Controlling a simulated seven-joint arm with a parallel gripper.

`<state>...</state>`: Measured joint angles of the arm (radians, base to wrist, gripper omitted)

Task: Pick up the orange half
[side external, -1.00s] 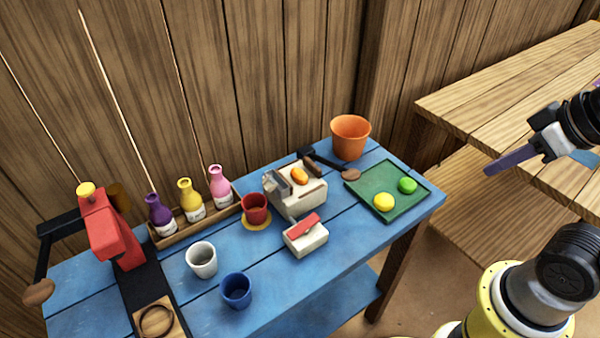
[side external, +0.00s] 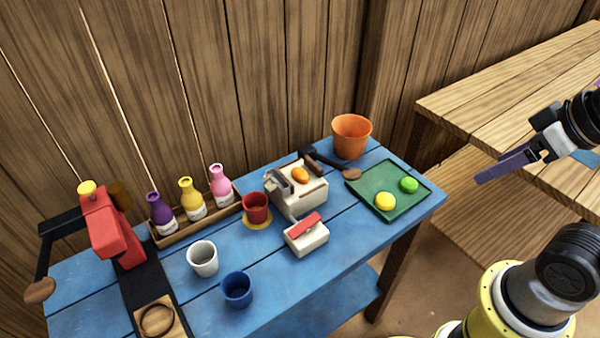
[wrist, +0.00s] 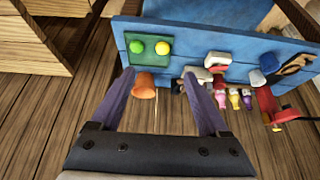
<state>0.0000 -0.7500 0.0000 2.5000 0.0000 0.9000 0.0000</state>
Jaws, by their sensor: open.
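The orange half (side external: 300,174) is a small rounded orange piece on top of a cream box-like device (side external: 300,195) with a grey metal part, on the blue table. It is too small to make out surely in the wrist view. My gripper (side external: 500,167) is at the right of the side view, well away from the table and the orange half. In the wrist view its two purple fingers (wrist: 158,74) are spread apart with nothing between them gripped.
A green tray (side external: 398,213) holds a yellow half (side external: 384,201) and a green half (side external: 408,185). An orange bucket (side external: 351,137), a cream box with a red top (side external: 306,236), a red cup (side external: 256,208) and bottles (side external: 191,199) stand nearby.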

